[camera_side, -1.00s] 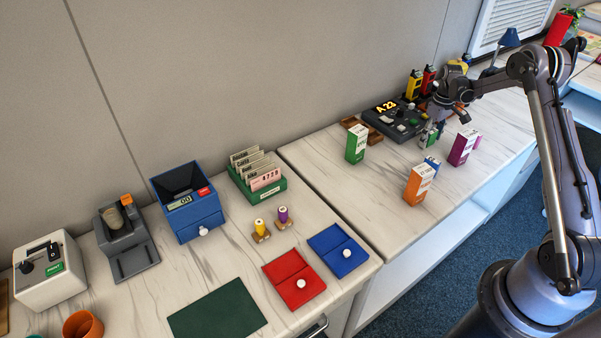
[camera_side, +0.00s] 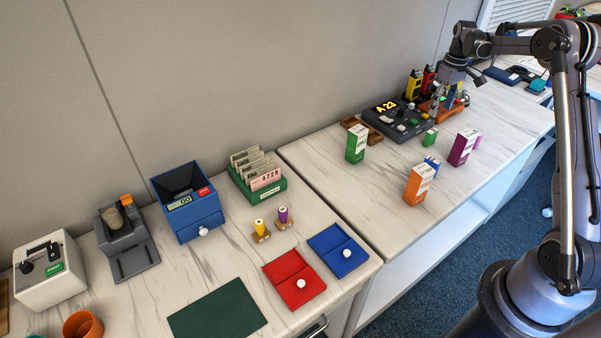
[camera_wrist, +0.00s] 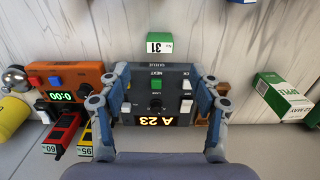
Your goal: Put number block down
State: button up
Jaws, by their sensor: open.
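The small green number block (camera_side: 430,137) stands on the marble-look counter just in front of the dark console. In the wrist view the number block (camera_wrist: 158,43) shows a white face reading 31, and it stands free beyond my fingers. My gripper (camera_side: 442,110) hangs over the back right end of the counter, by the console. In the wrist view my gripper (camera_wrist: 160,88) has its fingers spread wide with nothing held between them. The dark console (camera_side: 399,124), with an A 23 display, shows between and below the fingers.
An orange timer device (camera_wrist: 80,78) reading 0:00 sits beside the console, with red and yellow items (camera_side: 414,84) behind. Green (camera_side: 356,147), orange (camera_side: 418,187) and purple (camera_side: 462,149) boxes stand on the counter. The counter's front right is clear.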

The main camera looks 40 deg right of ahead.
jog(key=s+a+r+t+h, duration=0.1)
jog(key=a+r, duration=0.5)
jog(key=a, duration=0.4)
jog(key=s+a+r+t, duration=0.1)
jog(key=a+r+t, duration=0.1)
jog(key=a+r, duration=0.6)
jog(key=s+a+t, duration=0.1)
jog(key=s+a, duration=0.5)
jog(key=a, duration=0.6)
jog(key=shift+s+f+t, duration=0.25)
jog(key=shift+f+t, duration=0.05)
jog(key=shift+t, duration=0.1)
jog(key=s+a+f, duration=0.1)
jog(key=s+a, duration=0.1)
jog(key=s+a+f+t, duration=0.1)
jog(key=s+a, duration=0.2)
jog(key=s+a+f+t+y, duration=0.1)
jog(key=s+a, duration=0.1)
jog(key=shift+s+a+f, duration=0.3)
jog(key=shift+s+a, duration=0.05)
jog(key=shift+s, duration=0.05)
jog(key=shift+c, duration=0.3)
jog(key=shift+s+a+f, duration=0.1)
jog(key=shift+s+f, duration=0.05)
jog(key=shift+s, duration=0.05)
jog(key=c, duration=0.3)
jog(key=shift+c, duration=0.2)
